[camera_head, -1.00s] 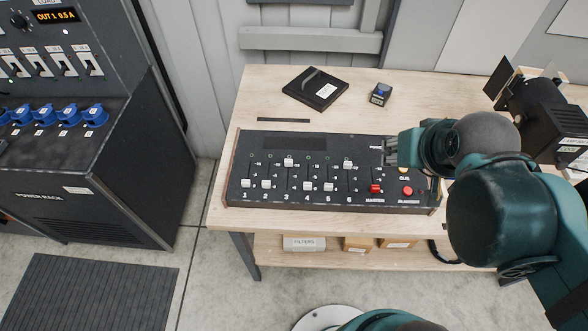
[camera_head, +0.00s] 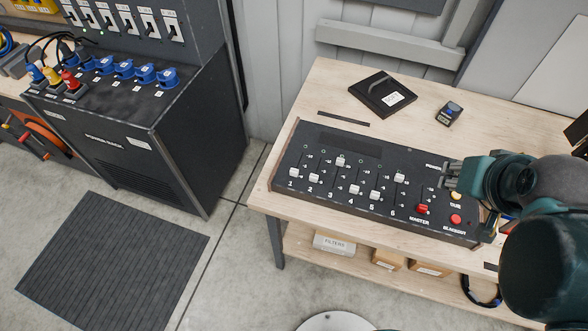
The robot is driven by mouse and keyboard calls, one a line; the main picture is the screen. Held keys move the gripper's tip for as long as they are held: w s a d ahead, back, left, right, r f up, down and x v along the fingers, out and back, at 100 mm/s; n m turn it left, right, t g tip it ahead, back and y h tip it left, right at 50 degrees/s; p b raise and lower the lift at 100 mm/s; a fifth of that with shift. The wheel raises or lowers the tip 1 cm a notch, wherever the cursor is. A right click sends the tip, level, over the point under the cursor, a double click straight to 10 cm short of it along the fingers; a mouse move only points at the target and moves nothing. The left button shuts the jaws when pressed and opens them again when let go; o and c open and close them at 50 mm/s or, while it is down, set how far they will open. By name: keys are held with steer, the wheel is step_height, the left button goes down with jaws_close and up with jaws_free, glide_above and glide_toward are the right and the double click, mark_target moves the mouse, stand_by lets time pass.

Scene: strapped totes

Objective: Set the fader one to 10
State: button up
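The black fader console (camera_head: 350,150) lies on the wooden table. Its white numbered faders stand in a row, with a red master fader (camera_head: 422,209) to their right. Fader one (camera_head: 294,172) is the leftmost, its white knob low on its slot just above the label 1. My gripper (camera_head: 447,174) is above the right end of the console, near the master fader and the power label, well to the right of fader one. Its fingers are small and partly merged with the dark console, so their opening is unclear. Nothing is visibly held.
A power rack (camera_head: 150,140) stands left, across a floor gap. A dark mat (camera_head: 110,258) lies on the floor. Boxes (camera_head: 388,259) sit on the lower shelf.

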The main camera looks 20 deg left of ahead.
steer(key=shift+a, duration=0.15)
jaws_close()
steer(key=a+f+n+g+y+p, duration=0.1)
steer(key=a+n+g+p, duration=0.1)
steer(key=a+n, duration=0.85)
steer(key=a+f+n+g+p, duration=0.1)
steer(key=a+f+n+p, duration=0.15)
steer(key=a+n, duration=0.75)
steer(key=s+a+f+n+p, duration=0.1)
steer(key=s+a+n, duration=0.2)
steer(key=a+n, duration=0.2)
steer(key=s+a+f+n+g+p, duration=0.1)
steer(key=s+a+n, duration=0.2)
steer(key=a+n, duration=0.2)
steer(key=s+a+f+n+h+p, duration=0.1)
steer(key=s+a+f+n, duration=0.1)
steer(key=a+n, duration=0.3)
steer(key=shift+s+a+p, duration=0.4)
steer(key=shift+a, duration=1.2)
steer(key=shift+n, duration=0.25)
